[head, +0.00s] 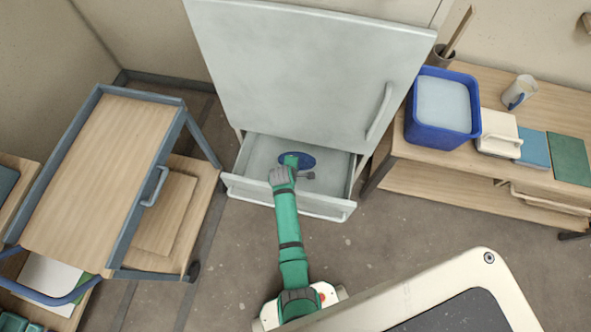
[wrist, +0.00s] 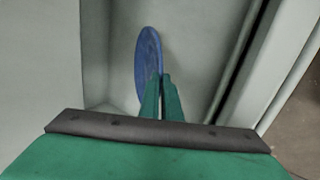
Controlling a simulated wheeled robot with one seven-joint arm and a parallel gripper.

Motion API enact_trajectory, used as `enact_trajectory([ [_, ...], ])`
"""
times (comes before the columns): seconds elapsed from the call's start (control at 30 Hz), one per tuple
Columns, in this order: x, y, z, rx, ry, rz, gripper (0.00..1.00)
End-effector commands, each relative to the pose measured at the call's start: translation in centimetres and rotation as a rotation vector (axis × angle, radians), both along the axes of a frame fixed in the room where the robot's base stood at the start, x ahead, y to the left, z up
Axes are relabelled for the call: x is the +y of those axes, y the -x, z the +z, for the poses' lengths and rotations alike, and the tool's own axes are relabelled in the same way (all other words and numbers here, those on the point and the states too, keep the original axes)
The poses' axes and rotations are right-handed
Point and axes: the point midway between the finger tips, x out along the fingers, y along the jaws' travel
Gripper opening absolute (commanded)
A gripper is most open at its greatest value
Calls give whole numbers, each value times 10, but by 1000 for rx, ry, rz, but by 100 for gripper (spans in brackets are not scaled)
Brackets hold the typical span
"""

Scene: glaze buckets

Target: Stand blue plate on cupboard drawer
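The blue plate (head: 299,159) is inside the open cupboard drawer (head: 262,150), near the drawer's middle. In the wrist view the plate (wrist: 149,62) shows nearly edge-on, tilted up on its side, with the pale drawer floor (wrist: 195,40) beyond it. My gripper (wrist: 166,78) has its two green fingers close together at the plate's right edge, and they appear closed on its rim. In the head view my gripper (head: 290,172) reaches down over the drawer and partly covers the plate. I cannot tell whether the plate's lower edge touches the drawer floor.
The pale cupboard (head: 300,70) with a handle stands above the drawer. A wooden-topped trolley (head: 105,170) is at left. At right, a bench (head: 480,180) holds a blue bucket (head: 442,137), a mug (head: 519,92) and tiles. The floor between is clear.

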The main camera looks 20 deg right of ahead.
Motion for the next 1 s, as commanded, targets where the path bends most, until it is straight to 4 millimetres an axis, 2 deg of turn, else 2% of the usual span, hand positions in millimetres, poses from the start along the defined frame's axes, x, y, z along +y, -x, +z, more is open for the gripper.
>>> enact_trajectory([
  [0.93,1,1,-20,1,0,1,0],
  [1.0,2,2,-22,5,-2,1,20],
])
